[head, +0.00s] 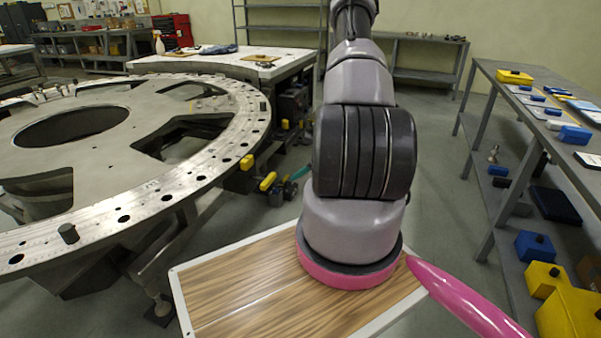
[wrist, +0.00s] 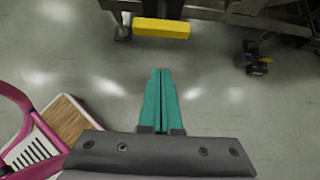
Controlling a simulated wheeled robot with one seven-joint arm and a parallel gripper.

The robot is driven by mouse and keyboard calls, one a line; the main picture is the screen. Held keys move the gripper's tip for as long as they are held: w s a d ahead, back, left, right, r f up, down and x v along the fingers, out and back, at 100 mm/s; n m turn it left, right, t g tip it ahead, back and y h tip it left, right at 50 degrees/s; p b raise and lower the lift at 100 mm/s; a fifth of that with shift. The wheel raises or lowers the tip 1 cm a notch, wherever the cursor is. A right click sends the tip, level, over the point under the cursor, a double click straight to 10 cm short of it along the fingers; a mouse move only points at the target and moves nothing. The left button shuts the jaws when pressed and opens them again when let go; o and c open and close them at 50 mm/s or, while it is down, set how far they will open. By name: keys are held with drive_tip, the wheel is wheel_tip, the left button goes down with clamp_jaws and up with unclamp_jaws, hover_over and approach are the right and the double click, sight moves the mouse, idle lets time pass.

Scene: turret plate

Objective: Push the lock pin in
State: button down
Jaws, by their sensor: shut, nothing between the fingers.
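The large round grey metal turret plate (head: 100,150) fills the left of the head view, with holes along its rim. Yellow blocks (head: 268,181) sit at the plate's right edge. A yellow block (wrist: 162,28) also shows in the wrist view, ahead of my fingers. My gripper (wrist: 160,72) has teal fingers closed together, empty, over the floor and apart from the yellow block. In the head view my arm mostly hides it.
A white-topped table (head: 225,62) stands behind the plate. A workbench (head: 540,100) with yellow and blue items runs along the right, with boxes below. Dark metal parts (wrist: 255,60) show at the wrist view's upper right. Open floor lies between plate and workbench.

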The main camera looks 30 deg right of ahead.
sight(268, 178)
drive_tip(key=w+a+f, duration=0.3)
drive_tip(key=w+a, duration=0.1)
drive_tip(key=w, duration=0.2)
drive_tip(key=shift+a+f, duration=0.3)
drive_tip(key=shift+a, duration=0.05)
drive_tip(key=shift+w+a, duration=0.6)
drive_tip(key=shift+w, duration=0.15)
drive_tip(key=shift+w+a, duration=0.55)
drive_tip(key=shift+w, duration=0.2)
drive_tip(key=shift+a, duration=0.1)
